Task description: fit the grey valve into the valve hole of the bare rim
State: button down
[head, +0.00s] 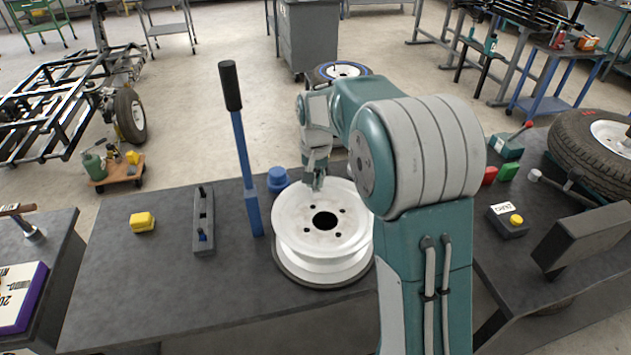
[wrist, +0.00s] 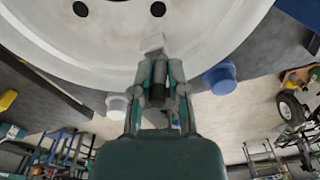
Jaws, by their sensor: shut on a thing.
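The bare rim (head: 295,238) is white and lies flat on the dark bench, with a dark center hole and smaller round holes around it. It also fills the top of the wrist view (wrist: 220,25). My gripper (head: 317,183) is at the rim's far edge in the head view. In the wrist view my gripper (wrist: 157,76) is shut on the grey valve (wrist: 157,72), a small piece with a dark lower end. A pale block shows at the fingertips, against the rim's edge. I cannot tell whether the valve touches the rim, and I cannot pick out the valve hole.
A blue lever with a black handle (head: 240,150) stands left of the rim. A blue cap (head: 278,179) sits close behind the rim. A yellow block (head: 142,222) and a dark bar (head: 204,220) lie further left. A tire (head: 590,150) lies at the right.

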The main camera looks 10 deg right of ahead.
jog(key=c, duration=0.7)
grip_release()
jog(key=shift+s+d+f, duration=0.2)
jog(key=shift+f, duration=0.35)
jog(key=shift+r, duration=0.1)
jog(key=shift+w+r, duration=0.1)
